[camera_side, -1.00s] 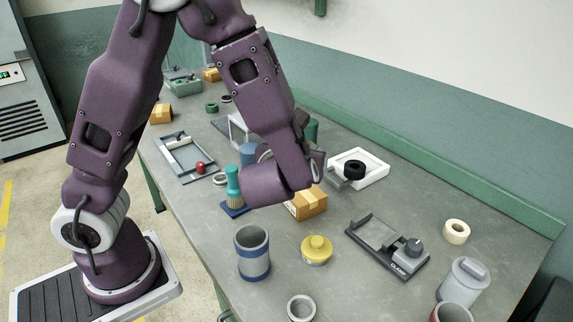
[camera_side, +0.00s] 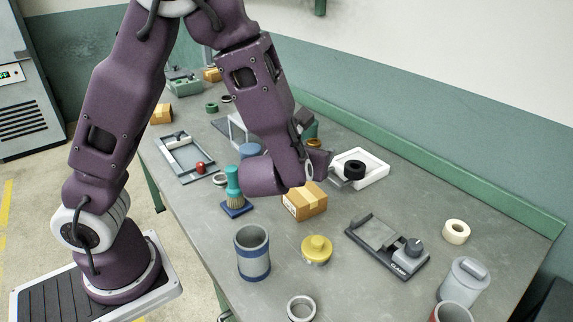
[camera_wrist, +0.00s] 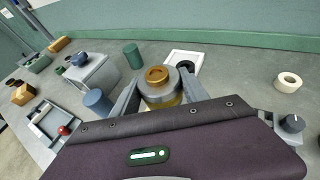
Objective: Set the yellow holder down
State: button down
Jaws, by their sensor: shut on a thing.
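The yellow holder (camera_wrist: 166,103) is between my gripper's fingers (camera_wrist: 160,88) in the wrist view. It shows a yellow lower part, a grey collar and a gold-brown ring (camera_wrist: 157,74) on top. The grey fingers are shut on it from both sides. In the side view my gripper (camera_side: 318,165) is behind the cardboard box and left of the white tray. My wrist mostly hides the fingers and the held thing there. I cannot tell whether the holder's underside touches the bench.
A white tray with a black ring (camera_wrist: 185,66) is just beyond the holder. A green cylinder (camera_wrist: 133,55) and a blue cylinder (camera_wrist: 97,102) stand to the left. A cardboard box (camera_side: 305,203) and a yellow knobbed piece (camera_side: 316,249) stand nearer the side camera.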

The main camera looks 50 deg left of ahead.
jog(key=s+a+f+n+g+y, duration=0.2)
jog(key=a+n+g, duration=0.2)
jog(key=a, duration=0.3)
jog(key=s+a+f+n+g+y, duration=0.1)
jog(key=a+f+n+g+y, duration=0.1)
jog(key=a+n+g, duration=0.4)
jog(key=s+a+f+n+g+y, duration=0.2)
jog(key=a+n+g+y, duration=0.1)
jog(key=a, duration=0.5)
jog(key=shift+n+g, duration=0.5)
jog(key=shift+g, duration=0.1)
jog(key=w, duration=0.2)
jog(key=w+a, duration=0.1)
jog(key=w, duration=0.1)
jog(key=w+a, duration=0.1)
jog(key=w, duration=0.1)
jog(key=shift+a, duration=0.15)
jog(key=w+m+t, duration=0.2)
jog(key=w, duration=0.7)
jog(key=f, duration=1)
jog(key=shift+w+d+f, duration=0.1)
jog(key=shift+d+f, duration=0.1)
jog(key=shift+d, duration=0.2)
jog(key=shift+f, duration=0.1)
